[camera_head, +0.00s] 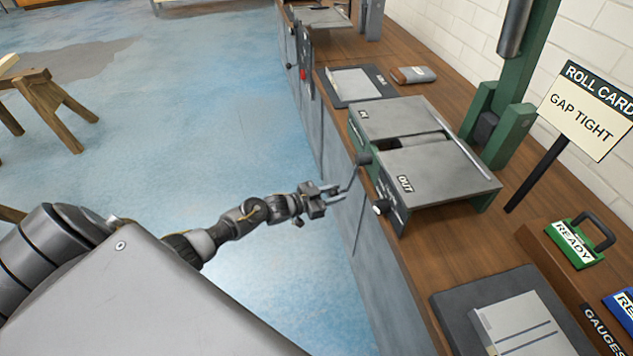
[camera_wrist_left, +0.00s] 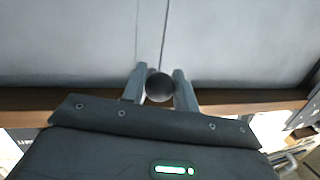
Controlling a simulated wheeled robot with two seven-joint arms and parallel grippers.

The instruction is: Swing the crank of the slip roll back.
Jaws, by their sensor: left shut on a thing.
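The slip roll (camera_head: 414,150) is a grey and green machine on the wooden bench, with "IN" and "OUT" labels on its top. Its crank (camera_head: 355,172) hangs off the side facing the floor, running from a dark hub down toward my left gripper. My left gripper (camera_head: 330,192) is shut on the crank's end, beside the bench front. In the left wrist view the gripper (camera_wrist_left: 159,85) has its two fingers on either side of a round dark handle end (camera_wrist_left: 159,87). My right gripper is not in view.
A sign (camera_head: 590,108) reading "ROLL CARD GAP TIGHT" stands behind the slip roll. A green "READY" tag (camera_head: 573,244) and a grey plate on a dark mat (camera_head: 450,300) lie at the near right. The blue floor (camera_head: 220,130) left of the bench is open, with a wooden sawhorse (camera_head: 45,95) farther left.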

